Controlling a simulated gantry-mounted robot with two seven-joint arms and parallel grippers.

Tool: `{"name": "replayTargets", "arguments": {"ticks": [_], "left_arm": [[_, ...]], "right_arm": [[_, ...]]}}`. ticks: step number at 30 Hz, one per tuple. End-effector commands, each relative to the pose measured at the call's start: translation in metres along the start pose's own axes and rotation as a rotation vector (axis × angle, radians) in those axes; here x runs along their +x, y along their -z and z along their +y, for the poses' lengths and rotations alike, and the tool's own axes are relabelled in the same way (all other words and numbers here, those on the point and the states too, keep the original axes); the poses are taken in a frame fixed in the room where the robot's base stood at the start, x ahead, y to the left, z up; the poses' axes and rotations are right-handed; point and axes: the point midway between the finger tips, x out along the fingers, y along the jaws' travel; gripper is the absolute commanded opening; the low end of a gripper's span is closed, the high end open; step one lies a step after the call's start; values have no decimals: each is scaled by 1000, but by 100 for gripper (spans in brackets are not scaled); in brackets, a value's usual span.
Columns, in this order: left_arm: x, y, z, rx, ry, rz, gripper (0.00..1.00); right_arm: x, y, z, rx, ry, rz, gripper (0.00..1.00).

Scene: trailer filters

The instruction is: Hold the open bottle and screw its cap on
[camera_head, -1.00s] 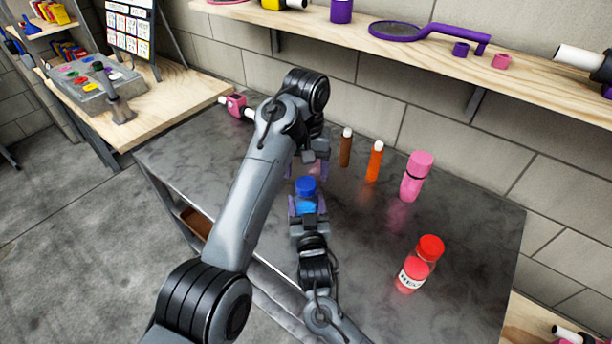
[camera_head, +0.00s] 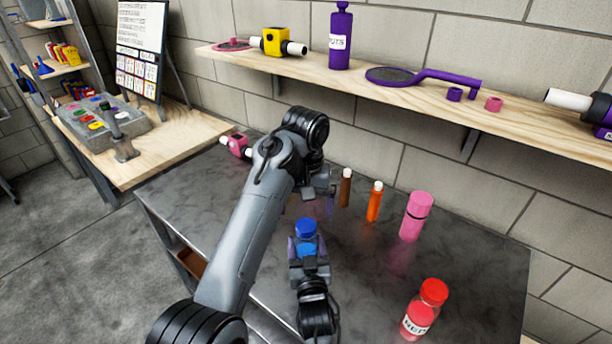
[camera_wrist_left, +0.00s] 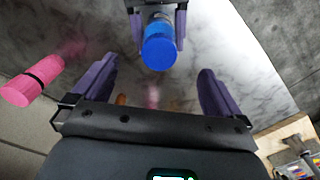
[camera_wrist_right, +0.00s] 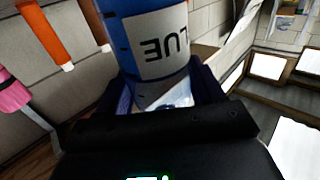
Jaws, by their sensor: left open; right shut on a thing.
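A blue bottle (camera_head: 307,249) stands upright in my right gripper (camera_head: 308,246), whose purple fingers are shut on its sides. A blue cap (camera_head: 306,228) sits on top of the bottle; I cannot tell how tightly. The cap also shows in the left wrist view (camera_wrist_left: 160,48). The right wrist view shows the bottle's body and its "BLUE" label (camera_wrist_right: 165,45), partly cut off; the cap is out of that frame. My left gripper (camera_wrist_left: 157,72) is open and empty, its fingers apart from the cap. In the head view my left arm partly hides it.
On the dark table (camera_head: 460,270) stand a brown tube (camera_head: 345,190), an orange tube (camera_head: 374,203), a pink bottle (camera_head: 415,218) and a red bottle (camera_head: 424,311). A pink device (camera_head: 236,146) lies at the back left. A wooden shelf (camera_head: 420,95) runs along the wall.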

Motion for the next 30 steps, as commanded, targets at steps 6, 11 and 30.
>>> {"name": "replayTargets", "arguments": {"ticks": [6,11,30], "left_arm": [[-24,0,1,4,-2,5,100],[-55,-1,1,3,1,6,100],[-111,-1,1,3,-1,2,100]], "right_arm": [[0,0,0,0,0,-1,0],[0,0,0,0,0,-1,0],[0,0,0,0,0,-1,0]]}}
